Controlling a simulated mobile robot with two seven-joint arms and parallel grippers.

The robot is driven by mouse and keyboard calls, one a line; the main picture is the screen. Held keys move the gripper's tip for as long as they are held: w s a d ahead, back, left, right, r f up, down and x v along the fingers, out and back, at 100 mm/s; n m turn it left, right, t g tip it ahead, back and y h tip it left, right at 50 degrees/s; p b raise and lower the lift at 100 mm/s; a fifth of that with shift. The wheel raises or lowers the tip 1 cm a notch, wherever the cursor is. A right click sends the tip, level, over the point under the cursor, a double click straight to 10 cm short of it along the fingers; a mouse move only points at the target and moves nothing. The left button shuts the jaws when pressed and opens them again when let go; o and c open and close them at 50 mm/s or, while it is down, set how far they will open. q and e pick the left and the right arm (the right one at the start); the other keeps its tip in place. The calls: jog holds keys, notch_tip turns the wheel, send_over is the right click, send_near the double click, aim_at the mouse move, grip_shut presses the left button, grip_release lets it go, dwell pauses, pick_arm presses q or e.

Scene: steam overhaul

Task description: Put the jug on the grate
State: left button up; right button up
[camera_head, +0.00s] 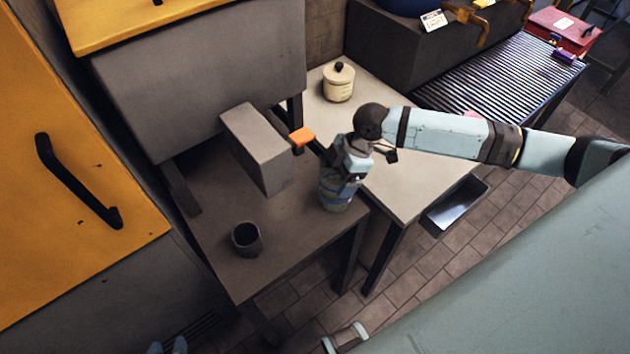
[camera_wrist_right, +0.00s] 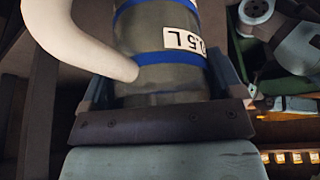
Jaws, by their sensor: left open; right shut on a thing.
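The jug (camera_head: 337,192) is grey with blue bands, at the right end of the dark table in the head view. In the right wrist view the jug (camera_wrist_right: 160,40) fills the upper middle, with a 0.5 L label and a pale curved handle. My right gripper (camera_head: 345,172) is shut on it. I cannot tell whether its base touches the table. A dark slatted surface (camera_head: 490,88) at the upper right looks like a grate.
A dark cup (camera_head: 246,239) stands on the dark table (camera_head: 290,255). A grey box (camera_head: 257,150) with an orange tab (camera_head: 301,136) projects above that table. A cream lidded pot (camera_head: 339,83) stands on the pale counter (camera_head: 405,190). A red case (camera_head: 563,31) lies beyond the slats.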

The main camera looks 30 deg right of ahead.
jog(key=a, duration=0.3)
jog(key=w+a, duration=0.1)
jog(key=a, duration=0.1)
jog(key=shift+a+f, duration=0.15)
jog(key=shift+f, duration=0.15)
